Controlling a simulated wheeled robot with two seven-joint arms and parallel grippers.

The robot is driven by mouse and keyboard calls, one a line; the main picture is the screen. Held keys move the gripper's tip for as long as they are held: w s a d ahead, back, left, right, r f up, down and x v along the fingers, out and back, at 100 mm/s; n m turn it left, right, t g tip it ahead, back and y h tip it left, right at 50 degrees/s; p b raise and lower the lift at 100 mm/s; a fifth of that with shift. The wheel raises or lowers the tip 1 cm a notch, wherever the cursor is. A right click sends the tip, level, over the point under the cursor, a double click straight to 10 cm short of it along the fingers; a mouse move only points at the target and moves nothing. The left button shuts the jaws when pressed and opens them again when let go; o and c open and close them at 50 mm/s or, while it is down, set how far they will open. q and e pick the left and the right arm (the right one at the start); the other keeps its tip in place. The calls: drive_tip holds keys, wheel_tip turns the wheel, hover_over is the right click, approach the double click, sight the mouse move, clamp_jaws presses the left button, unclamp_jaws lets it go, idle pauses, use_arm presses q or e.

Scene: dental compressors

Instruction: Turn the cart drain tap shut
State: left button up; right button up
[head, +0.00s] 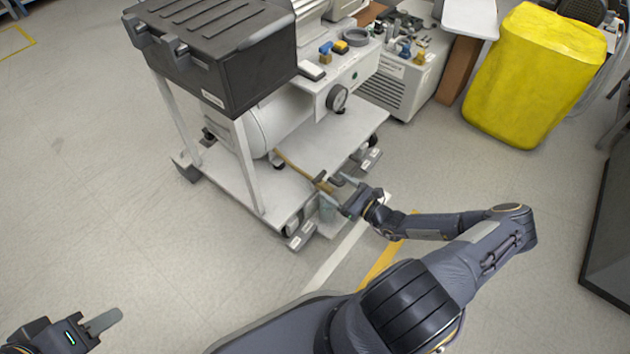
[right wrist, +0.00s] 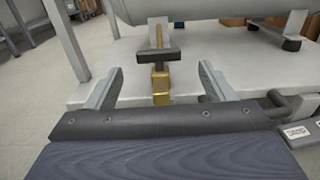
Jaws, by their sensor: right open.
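The drain tap is brass with a dark handle (right wrist: 158,54), at the end of a thin brass pipe (head: 298,167) that runs out from under the tank over the cart's lower shelf. In the right wrist view the handle lies crosswise to the pipe, with the brass body (right wrist: 161,85) on the near side. My right gripper (right wrist: 160,70) is open, with one finger on each side of the tap and gaps between. In the head view it is at the shelf's near edge (head: 338,190). My left gripper (head: 103,322) is at the lower left, far from the cart; its opening is unclear.
The white cart (head: 225,182) carries a horizontal tank (head: 272,122), a gauge (head: 337,97) and a black case (head: 218,50). A cart post stands left of the tap. A yellow covered bin (head: 535,75) stands at the back right. The floor at left is clear.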

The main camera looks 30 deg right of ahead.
sight(321, 178)
drive_tip(key=b+x, duration=0.2)
drive_tip(key=x, duration=0.3)
drive_tip(key=shift+w+a, duration=0.45)
drive_tip(key=shift+w, duration=0.35)
